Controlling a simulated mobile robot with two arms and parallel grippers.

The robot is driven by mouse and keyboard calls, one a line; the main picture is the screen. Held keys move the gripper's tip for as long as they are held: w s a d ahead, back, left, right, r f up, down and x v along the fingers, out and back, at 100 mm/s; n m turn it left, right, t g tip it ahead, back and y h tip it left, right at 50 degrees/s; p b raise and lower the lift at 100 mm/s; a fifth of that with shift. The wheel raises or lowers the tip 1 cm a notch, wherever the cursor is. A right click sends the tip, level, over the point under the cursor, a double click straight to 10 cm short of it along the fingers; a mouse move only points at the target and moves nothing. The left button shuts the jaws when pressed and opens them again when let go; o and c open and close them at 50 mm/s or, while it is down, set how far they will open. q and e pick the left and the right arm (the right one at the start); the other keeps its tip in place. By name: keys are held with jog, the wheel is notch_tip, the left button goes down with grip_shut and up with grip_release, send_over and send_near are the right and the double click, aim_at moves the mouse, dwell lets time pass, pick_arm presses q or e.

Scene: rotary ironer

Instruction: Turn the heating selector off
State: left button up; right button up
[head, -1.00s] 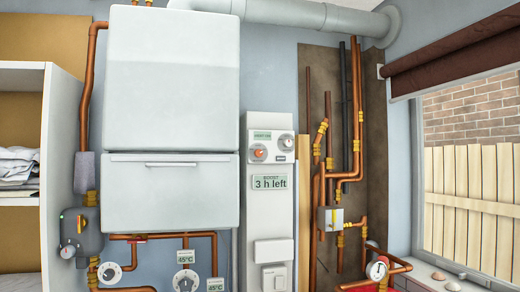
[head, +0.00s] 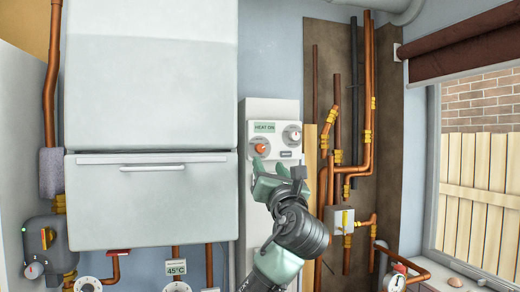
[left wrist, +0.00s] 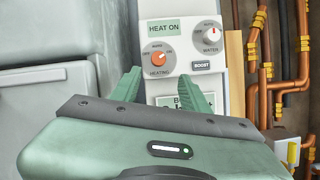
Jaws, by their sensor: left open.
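The heating selector (head: 261,148) is a round dial with an orange knob on the white control panel (head: 284,110). In the left wrist view the heating selector (left wrist: 158,57) is labelled HEATING, with a HEAT ON display (left wrist: 164,28) above it. My left gripper (head: 266,170) is just below the selector in the head view. In the left wrist view the open, empty fingers of my left gripper (left wrist: 160,77) point towards the panel, with the selector showing between and slightly beyond their tips. I cannot tell whether they touch the panel. My right gripper is not in view.
A water dial (left wrist: 211,37) and a BOOST button (left wrist: 202,65) are right of the selector. A large white boiler (head: 150,75) stands left. Copper pipes (head: 368,90) run to the right, near a window (head: 478,170). Lower panel parts are hidden by my arm.

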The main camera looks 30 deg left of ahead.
aim_at(261, 149)
pick_arm(q)
jog(key=p+x, duration=0.2)
jog(key=x, duration=0.1)
jog(key=r+p+x, duration=0.1)
jog(key=p+x, duration=0.1)
jog(key=x, duration=0.2)
jog(key=shift+s+d, duration=0.15)
jog(key=shift+s, duration=0.05)
jog(key=shift+w+a, duration=0.25)
jog(key=shift+a, duration=0.1)
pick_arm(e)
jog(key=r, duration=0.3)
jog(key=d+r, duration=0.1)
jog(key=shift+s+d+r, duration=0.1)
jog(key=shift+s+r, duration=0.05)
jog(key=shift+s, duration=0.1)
pick_arm(q)
jog(key=shift+d, duration=0.1)
jog(key=shift+c, duration=0.6)
grip_shut()
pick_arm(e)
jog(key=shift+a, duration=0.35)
